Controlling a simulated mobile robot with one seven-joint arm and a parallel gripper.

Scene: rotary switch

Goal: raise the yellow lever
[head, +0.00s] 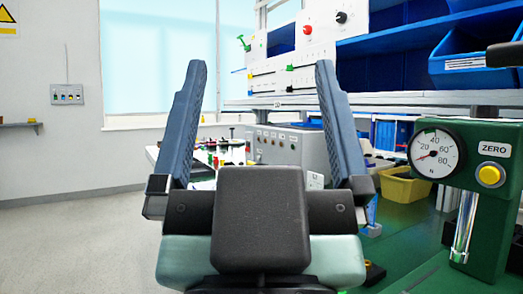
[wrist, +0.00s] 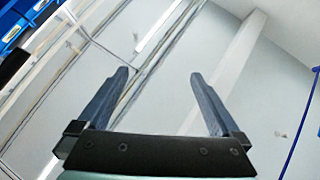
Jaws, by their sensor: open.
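I cannot make out a yellow lever for certain in either view. In the head view, a white panel (head: 320,24) at the back carries a red knob (head: 307,29) and a black knob (head: 341,17). A green lever (head: 243,42) stands out at its left side. My gripper (head: 260,66) is open and empty, its two blue-grey fingers pointing up in front of the panels. My gripper hides part of the bench.
A green press stand with a dial gauge (head: 436,154) and a yellow button (head: 490,175) stands at right. A yellow bin (head: 405,187) and blue bins (head: 478,58) are behind. A switch plate (head: 66,94) is on the left wall. The floor at left is clear.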

